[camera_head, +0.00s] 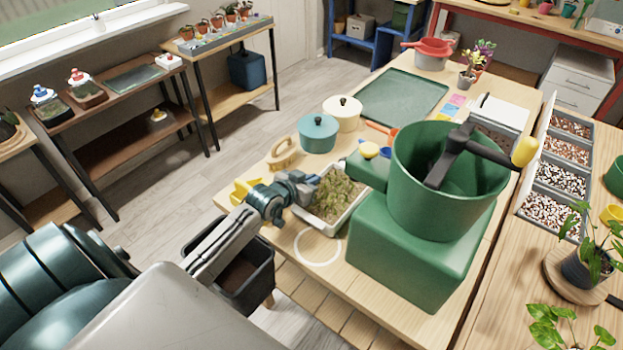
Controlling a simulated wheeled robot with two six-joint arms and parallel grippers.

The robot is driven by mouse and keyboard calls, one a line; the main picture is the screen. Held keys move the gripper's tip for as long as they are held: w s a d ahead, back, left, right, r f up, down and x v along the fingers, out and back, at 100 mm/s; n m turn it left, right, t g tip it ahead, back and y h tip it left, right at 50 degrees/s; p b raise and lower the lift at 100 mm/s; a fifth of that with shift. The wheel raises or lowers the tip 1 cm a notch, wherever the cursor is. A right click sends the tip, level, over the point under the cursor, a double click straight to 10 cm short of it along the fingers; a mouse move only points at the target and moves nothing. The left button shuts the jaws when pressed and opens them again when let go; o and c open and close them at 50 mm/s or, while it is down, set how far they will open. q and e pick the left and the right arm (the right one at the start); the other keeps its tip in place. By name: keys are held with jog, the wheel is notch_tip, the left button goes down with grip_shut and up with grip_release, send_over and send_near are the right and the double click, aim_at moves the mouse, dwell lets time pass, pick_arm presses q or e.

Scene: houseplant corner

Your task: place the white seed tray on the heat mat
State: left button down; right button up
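A white tray (344,221) filled with green mossy growth sits on the wooden bench, left of a large green machine. It looks like the white seed tray. My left gripper (300,188) is at the tray's far left edge, low over the bench. Its fingers are small and overlap the rim, so I cannot tell whether they grip it. A flat dark green mat (133,78) lies on the narrow side table at the upper left and looks like the heat mat; its top is bare. My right gripper is not in view.
The green machine (420,245) with a crank stands close right of the tray. A teal pot (318,134), a cream pot (343,113) and a brush (283,153) stand behind it. A dark bin (240,275) stands below my arm.

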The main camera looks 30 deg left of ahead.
pick_arm(q)
jog(key=c, duration=1.6)
grip_release()
jog(key=shift+s, duration=0.1)
